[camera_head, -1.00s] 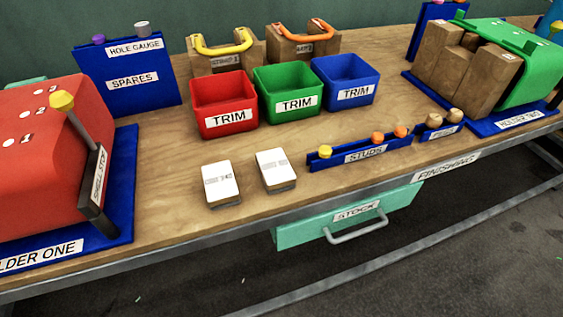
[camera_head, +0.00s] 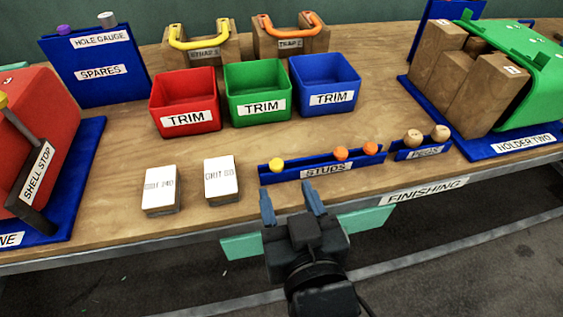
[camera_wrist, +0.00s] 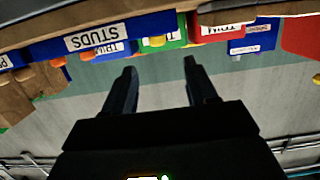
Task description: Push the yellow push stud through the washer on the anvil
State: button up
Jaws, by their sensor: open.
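The yellow push stud (camera_head: 277,165) stands at the left end of the blue STUDS rack (camera_head: 297,172), with two orange studs (camera_head: 355,151) further right in the same rack. My gripper (camera_head: 290,196) is open and empty, in front of the rack near the table's front edge. In the wrist view, its two fingers (camera_wrist: 160,85) are spread with nothing between them. The rack's STUDS label also shows there upside down (camera_wrist: 100,36). I cannot make out a washer or an anvil in these views.
Two white-topped cards or blocks (camera_head: 221,178) lie left of the rack. Red (camera_head: 186,102), green (camera_head: 257,93) and blue (camera_head: 329,86) TRIM bins stand behind. The PEGS rack (camera_head: 424,148) and green holder two (camera_head: 520,75) are right; red holder one (camera_head: 25,125) is left.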

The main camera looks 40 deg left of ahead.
aim_at(278, 166)
jog(key=x, duration=0.7)
jog(key=shift+w+f+p, duration=0.2)
jog(key=shift+f+p, duration=0.05)
jog(key=shift+p, duration=0.05)
jog(key=shift+c, duration=0.3)
grip_shut()
